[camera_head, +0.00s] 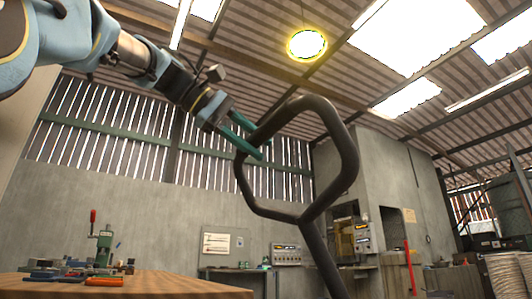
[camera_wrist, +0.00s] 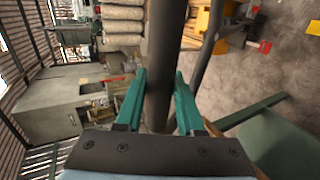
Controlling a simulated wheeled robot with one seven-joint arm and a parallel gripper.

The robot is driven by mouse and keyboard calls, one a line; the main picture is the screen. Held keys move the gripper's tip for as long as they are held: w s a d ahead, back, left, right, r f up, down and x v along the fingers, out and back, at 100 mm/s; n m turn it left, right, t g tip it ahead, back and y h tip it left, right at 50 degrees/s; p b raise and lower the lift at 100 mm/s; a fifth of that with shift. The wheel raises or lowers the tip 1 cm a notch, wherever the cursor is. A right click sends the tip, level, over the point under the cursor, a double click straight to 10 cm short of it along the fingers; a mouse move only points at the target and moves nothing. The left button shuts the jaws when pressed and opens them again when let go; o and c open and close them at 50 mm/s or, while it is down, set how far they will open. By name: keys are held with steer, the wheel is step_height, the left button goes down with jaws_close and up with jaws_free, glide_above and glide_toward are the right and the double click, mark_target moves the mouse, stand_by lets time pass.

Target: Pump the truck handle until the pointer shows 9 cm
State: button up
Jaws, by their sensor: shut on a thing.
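The truck handle (camera_head: 349,165) is a dark, roughly six-sided loop on a shaft. It rises through the middle of the head view, and its lower end leaves the bottom edge. My gripper (camera_head: 263,150) comes from the upper left with teal fingers shut on the upper-left part of the loop. In the wrist view, the dark handle bar (camera_wrist: 166,35) runs between the two teal fingers of my gripper (camera_wrist: 160,75). The truck's body, the pointer and its scale cannot be made out in either view.
A wooden table (camera_head: 165,286) with a green press tool (camera_head: 104,248) stands at lower left. A grey bench with instruments (camera_head: 287,254) lies behind. Stacked pale sacks (camera_head: 509,272) are at lower right. A yellow object (camera_wrist: 205,22) lies beyond the handle in the wrist view.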

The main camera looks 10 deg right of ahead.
steer(key=s+a+f+b, duration=0.2)
steer(key=a+f+b, duration=0.3)
steer(key=a+b, duration=0.2)
steer(key=shift+a, duration=0.7)
steer(key=shift+d+r+p, duration=0.2)
steer(key=shift+d+p, duration=0.05)
steer(key=shift+p, duration=0.05)
steer(key=w+d+r+p, duration=0.1)
steer(key=d+r+p, duration=0.1)
steer(key=d, duration=0.1)
steer(key=d+r+p, duration=0.2)
steer(key=d+p, duration=0.1)
steer(key=d, duration=0.1)
steer(key=w+d+r+p, duration=0.1)
steer(key=d+r+p, duration=0.1)
steer(key=d, duration=0.1)
steer(key=shift+w+d+r, duration=0.15)
steer(key=shift+w, duration=0.2)
steer(key=shift+w+d, duration=0.1)
steer(key=shift+d, duration=0.15)
